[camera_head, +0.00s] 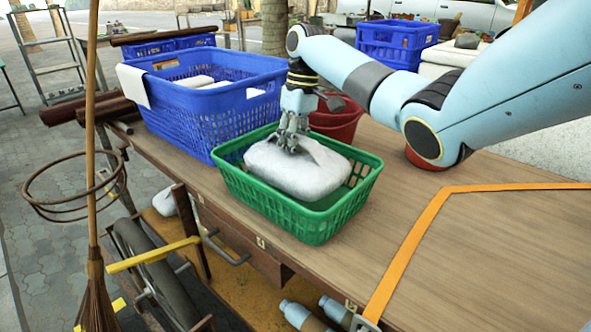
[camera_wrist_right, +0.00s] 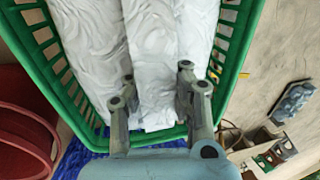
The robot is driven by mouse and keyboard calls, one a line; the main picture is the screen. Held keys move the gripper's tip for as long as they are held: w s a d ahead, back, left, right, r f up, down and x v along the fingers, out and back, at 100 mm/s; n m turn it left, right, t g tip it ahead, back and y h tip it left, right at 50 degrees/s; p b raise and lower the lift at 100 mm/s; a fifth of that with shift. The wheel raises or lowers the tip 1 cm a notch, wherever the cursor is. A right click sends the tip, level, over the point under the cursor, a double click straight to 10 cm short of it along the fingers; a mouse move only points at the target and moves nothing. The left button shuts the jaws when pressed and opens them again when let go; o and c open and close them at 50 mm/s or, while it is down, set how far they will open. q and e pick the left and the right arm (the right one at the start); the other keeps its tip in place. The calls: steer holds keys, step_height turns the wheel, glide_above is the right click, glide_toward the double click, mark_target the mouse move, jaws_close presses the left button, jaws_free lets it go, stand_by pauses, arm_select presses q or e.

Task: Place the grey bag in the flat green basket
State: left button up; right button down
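The grey bag (camera_head: 290,175), pale and crumpled, lies inside the flat green basket (camera_head: 315,221) on the wooden table. In the right wrist view the bag (camera_wrist_right: 87,45) shows a raised middle fold. My right gripper (camera_head: 290,147) reaches down onto the bag from above. In the wrist view its two fingers (camera_wrist_right: 156,92) stand on either side of the fold, which fills the gap between them, so it looks shut on the bag. The green basket's rim (camera_wrist_right: 241,45) runs around the bag there. The bag's underside is hidden. My left gripper is not in view.
A large blue basket (camera_head: 190,122) holding white bags stands directly behind and left of the green basket. A red bucket (camera_head: 340,122) stands behind it. Another blue crate (camera_head: 397,40) is at the back. An orange strap (camera_head: 415,240) crosses the right table, whose front is clear.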

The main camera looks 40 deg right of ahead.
steer(key=shift+w+f, duration=0.1)
steer(key=shift+f, duration=0.35)
steer(key=x, duration=0.3)
steer(key=shift+d+f+b, duration=0.3)
steer(key=shift+f+b, duration=0.1)
steer(key=shift+f, duration=0.05)
steer(key=c, duration=1.3)
jaws_free()
steer(key=p+v, duration=0.1)
steer(key=v, duration=1.1)
steer(key=shift+p, duration=0.3)
steer(key=shift+a, duration=0.15)
